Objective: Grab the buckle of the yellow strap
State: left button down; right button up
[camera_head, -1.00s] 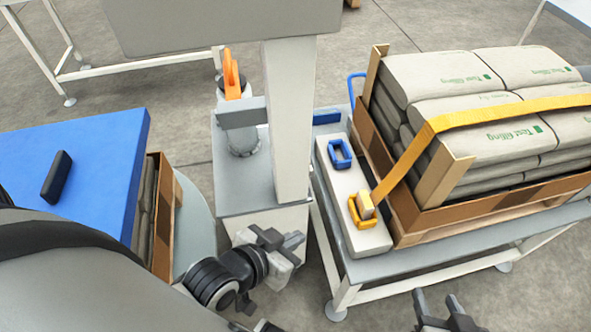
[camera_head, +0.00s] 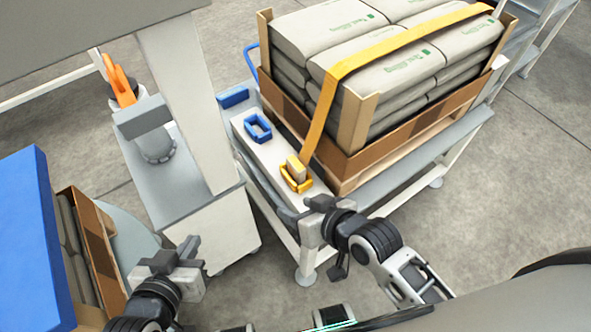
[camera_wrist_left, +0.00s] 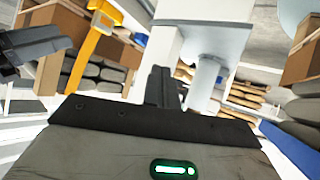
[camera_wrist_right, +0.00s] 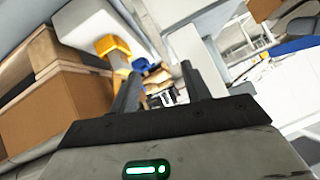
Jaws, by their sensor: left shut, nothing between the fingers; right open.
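The yellow buckle (camera_head: 296,183) lies on the white beam at the front end of the loaded cart, with the yellow strap (camera_head: 318,120) running from it up over the sacks. My right gripper (camera_head: 311,204) is open and empty, just in front of the buckle and apart from it. In the right wrist view the buckle (camera_wrist_right: 112,46) is beyond the left finger of my right gripper (camera_wrist_right: 158,85), not between the fingers. My left gripper (camera_head: 192,248) is shut and empty, left of the cart. The left wrist view shows the strap (camera_wrist_left: 84,60) at upper left.
A blue buckle (camera_head: 258,128) sits farther back on the same beam. Stacked sacks (camera_head: 375,50) fill the wooden tray (camera_head: 420,122) behind. A grey-white column (camera_head: 187,100) and its base stand left of the cart. A blue panel (camera_head: 25,230) is at far left. Floor at right is clear.

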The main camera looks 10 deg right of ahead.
jog(key=w+a+n+g+y+b, duration=0.1)
jog(key=w+a+n+g, duration=0.1)
jog(key=w+a+g, duration=0.3)
notch_tip(320, 180, up, 7)
jog(key=g+h+b, duration=0.2)
jog(key=g+h, duration=0.2)
jog(key=h, duration=0.3)
send_over(296, 163)
jog(key=f, duration=0.3)
jog(key=f+b, duration=0.1)
jog(key=f, duration=0.6)
jog(key=shift+s+d+f+b, duration=0.1)
jog(key=shift+s+b, duration=0.25)
jog(key=f, duration=0.1)
jog(key=f+b, duration=0.1)
jog(key=f, duration=0.2)
jog(key=shift+w+f, duration=0.3)
jog(key=shift+f, duration=0.45)
pick_arm(q)
jog(key=shift+d+f+t, duration=0.25)
jog(key=shift+f+t, duration=0.15)
jog(key=shift+f, duration=0.7)
